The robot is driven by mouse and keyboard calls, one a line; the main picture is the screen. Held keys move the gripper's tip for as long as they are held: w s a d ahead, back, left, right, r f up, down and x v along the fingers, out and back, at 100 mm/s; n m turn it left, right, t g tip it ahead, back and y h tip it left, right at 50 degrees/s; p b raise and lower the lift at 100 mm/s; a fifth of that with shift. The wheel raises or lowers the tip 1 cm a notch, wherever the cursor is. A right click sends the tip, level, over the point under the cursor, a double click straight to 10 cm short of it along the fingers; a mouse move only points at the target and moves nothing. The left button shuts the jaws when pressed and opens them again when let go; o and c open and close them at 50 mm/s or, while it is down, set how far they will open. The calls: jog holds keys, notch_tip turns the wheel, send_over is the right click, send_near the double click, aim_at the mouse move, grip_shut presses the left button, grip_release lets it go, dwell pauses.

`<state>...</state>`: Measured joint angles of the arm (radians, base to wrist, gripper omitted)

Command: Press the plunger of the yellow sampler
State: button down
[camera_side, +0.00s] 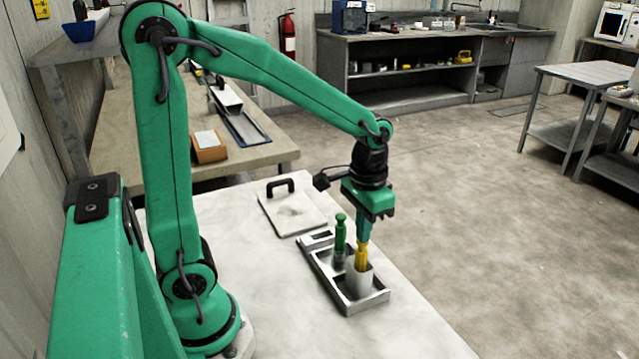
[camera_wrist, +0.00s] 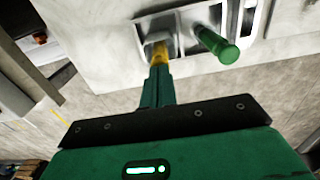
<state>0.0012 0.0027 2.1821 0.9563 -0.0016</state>
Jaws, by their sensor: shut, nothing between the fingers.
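In the wrist view the yellow sampler (camera_wrist: 159,52) shows just beyond the fingertips (camera_wrist: 157,68). A green sampler (camera_side: 340,235) stands to its left in the same tray. It also shows in the wrist view (camera_wrist: 217,45), right of the fingers.
A flat white lid-like plate with a black handle (camera_side: 292,210) lies behind the tray on the white table (camera_side: 265,265). The green sampler is close beside my fingers. The table in front of the tray is clear. A bench with a box (camera_side: 208,148) stands behind.

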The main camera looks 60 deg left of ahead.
jog(key=shift+s+f, duration=0.1)
jog(key=shift+f, duration=0.7)
dwell(0.9)
jog(key=shift+r, duration=3.65)
jog(key=s+r+t, duration=0.3)
jog(key=s+t, duration=0.2)
jog(key=s, duration=0.5)
jog(key=shift+r+t, duration=0.25)
jog(key=shift+t, duration=0.05)
